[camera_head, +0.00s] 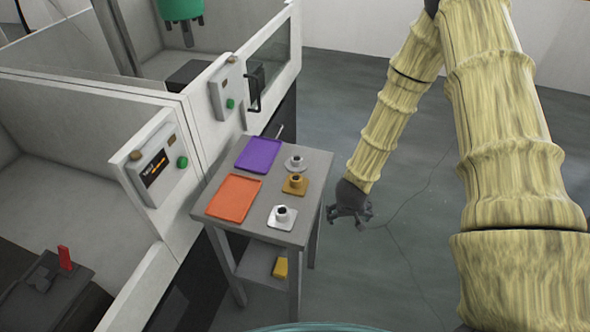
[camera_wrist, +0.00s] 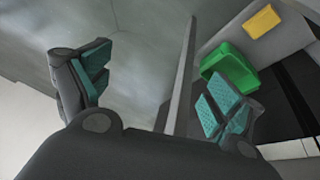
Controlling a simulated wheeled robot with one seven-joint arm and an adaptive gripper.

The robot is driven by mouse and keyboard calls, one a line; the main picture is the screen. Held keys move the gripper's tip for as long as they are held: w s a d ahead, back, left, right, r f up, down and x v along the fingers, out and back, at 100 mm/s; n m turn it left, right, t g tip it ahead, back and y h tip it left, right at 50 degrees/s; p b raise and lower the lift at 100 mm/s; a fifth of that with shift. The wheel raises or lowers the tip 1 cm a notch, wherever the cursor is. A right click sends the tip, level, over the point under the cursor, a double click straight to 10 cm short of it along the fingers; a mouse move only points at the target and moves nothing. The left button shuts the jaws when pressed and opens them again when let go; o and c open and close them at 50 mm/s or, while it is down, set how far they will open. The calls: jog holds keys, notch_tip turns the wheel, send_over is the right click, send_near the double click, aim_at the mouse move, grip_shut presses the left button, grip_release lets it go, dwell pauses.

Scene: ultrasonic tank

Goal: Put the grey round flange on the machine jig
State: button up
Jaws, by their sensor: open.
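A grey flange with a round base (camera_head: 295,163) stands at the far right of the small grey table (camera_head: 222,228), right of the purple tray. In the head view my gripper (camera_head: 349,212) is beside the table's right side, apart from the flange. In the wrist view my open gripper (camera_wrist: 155,95) has its two teal-padded fingers spread, with nothing between them. A dark jig-like fixture with a red upright part (camera_head: 65,258) is in the near machine at lower left. A dark block (camera_head: 192,74) is in the far machine. I cannot tell which is the jig.
A brown square flange (camera_head: 295,184) and a silver square flange (camera_head: 282,217) stand near the grey one. Purple (camera_head: 260,154) and orange (camera_head: 234,199) trays lie left. A yellow block (camera_head: 280,267) is on the lower shelf; a green bin (camera_wrist: 230,68) shows in the wrist view. Floor right is open.

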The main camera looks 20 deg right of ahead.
jog(key=w+d+r+m+t+b, duration=0.1)
jog(key=w+d+r, duration=0.3)
jog(key=w, duration=0.3)
jog(key=w+d+r+m+b, duration=0.1)
jog(key=w+d+r+b, duration=0.1)
jog(key=w+d+r, duration=0.35)
jog(key=shift+n+y, duration=0.6)
jog(key=w+a+r, duration=0.1)
jog(key=a+r, duration=0.1)
jog(key=a, duration=0.2)
jog(key=w+a+r, duration=0.1)
jog(key=a+r, duration=0.1)
jog(key=a, duration=0.2)
jog(key=w+a+r+b, duration=0.1)
jog(key=w+a+r, duration=0.1)
jog(key=a+r, duration=0.1)
jog(key=shift+a, duration=0.85)
jog(key=n, duration=0.2)
send_near(297, 159)
jog(key=b+x, duration=0.1)
jog(key=x, duration=0.3)
jog(key=shift+s, duration=0.15)
jog(key=shift+w+x, duration=0.1)
jog(key=shift+x, duration=1.35)
jog(key=shift+w+x, duration=0.15)
jog(key=shift+x, duration=1.35)
jog(key=shift+s+r, duration=0.1)
jog(key=shift+r, duration=0.05)
jog(key=c, duration=1.3)
